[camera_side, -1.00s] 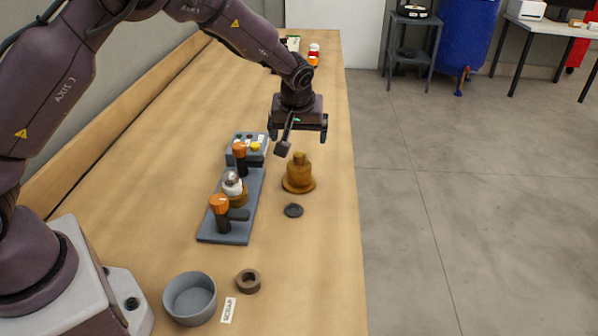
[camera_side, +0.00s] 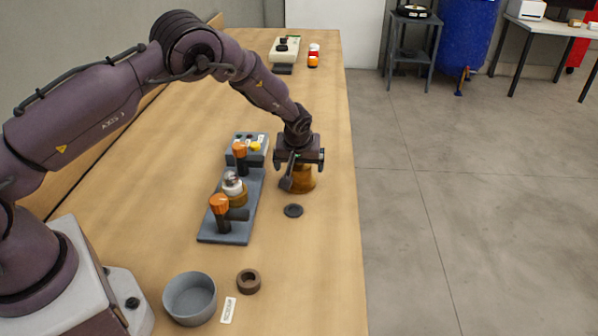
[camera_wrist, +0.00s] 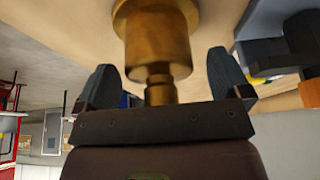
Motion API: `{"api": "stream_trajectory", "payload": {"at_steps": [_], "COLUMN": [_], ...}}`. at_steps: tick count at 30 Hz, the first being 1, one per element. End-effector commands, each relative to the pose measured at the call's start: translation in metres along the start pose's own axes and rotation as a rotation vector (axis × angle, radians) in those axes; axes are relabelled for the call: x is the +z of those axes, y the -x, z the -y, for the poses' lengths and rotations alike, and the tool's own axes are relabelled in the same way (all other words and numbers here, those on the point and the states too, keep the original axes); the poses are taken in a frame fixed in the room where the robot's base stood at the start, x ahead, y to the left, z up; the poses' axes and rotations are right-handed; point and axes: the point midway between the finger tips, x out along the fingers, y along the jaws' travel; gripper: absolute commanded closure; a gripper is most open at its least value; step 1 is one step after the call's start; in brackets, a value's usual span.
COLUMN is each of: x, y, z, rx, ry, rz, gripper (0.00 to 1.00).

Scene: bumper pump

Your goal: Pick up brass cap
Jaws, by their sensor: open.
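The brass cap (camera_side: 303,180) stands upright on the wooden bench, with a wide flange at its base and a narrower top. My gripper (camera_side: 298,166) is open above it and hides its upper part in the side view. In the wrist view the brass cap (camera_wrist: 158,45) sits between the two spread fingers of my gripper (camera_wrist: 160,80). A visible gap lies on each side of the cap, and neither finger appears to touch it.
A grey fixture (camera_side: 233,210) with orange-handled clamps and a white-and-brass part stands left of the cap. A dark disc (camera_side: 293,211), brown ring (camera_side: 248,281) and grey bowl (camera_side: 190,298) lie nearer. The bench's right edge (camera_side: 357,200) is close to the cap.

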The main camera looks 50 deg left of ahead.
Motion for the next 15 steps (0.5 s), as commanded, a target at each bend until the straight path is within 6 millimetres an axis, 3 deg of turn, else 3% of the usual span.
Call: {"api": "stream_trajectory", "payload": {"at_steps": [6,14,15], "x": [-0.0003,-0.0003,-0.0011], "y": [-0.0008,-0.0006,0.0000], "z": [-0.0001,0.0000,-0.0003], "rx": [0.001,0.000,0.002], "ry": [0.000,0.000,0.000], "rz": [-0.001,-0.001,-0.002], "gripper": [0.05,0.65,0.66]}}
